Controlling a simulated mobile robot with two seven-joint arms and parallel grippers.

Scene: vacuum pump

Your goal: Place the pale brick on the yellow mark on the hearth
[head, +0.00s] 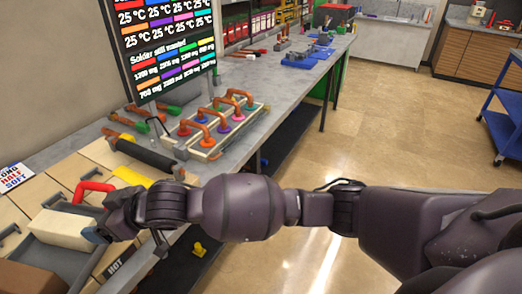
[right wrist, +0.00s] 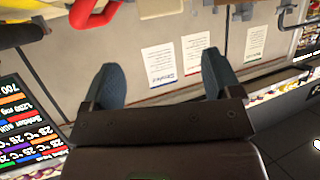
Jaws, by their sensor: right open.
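The pale brick (head: 65,230) is a cream block at the lower left of the head view, lying at a grey tray-like surface (head: 58,262). My right gripper (head: 97,236) is at the brick's right end, with its dark blue fingers partly hidden by the wrist. I cannot tell if they touch it. In the right wrist view the right gripper (right wrist: 163,80) is open, with nothing clearly between its fingers. A flat yellow patch (head: 131,176) lies beyond the hand; I cannot tell whether it is the hearth mark. My left gripper is out of view.
A red handle (head: 93,189) stands just behind the brick. A brown block (head: 30,278) is at the front left. A dark roller (head: 146,155) and a rack of orange-handled pieces (head: 215,125) lie farther along the bench.

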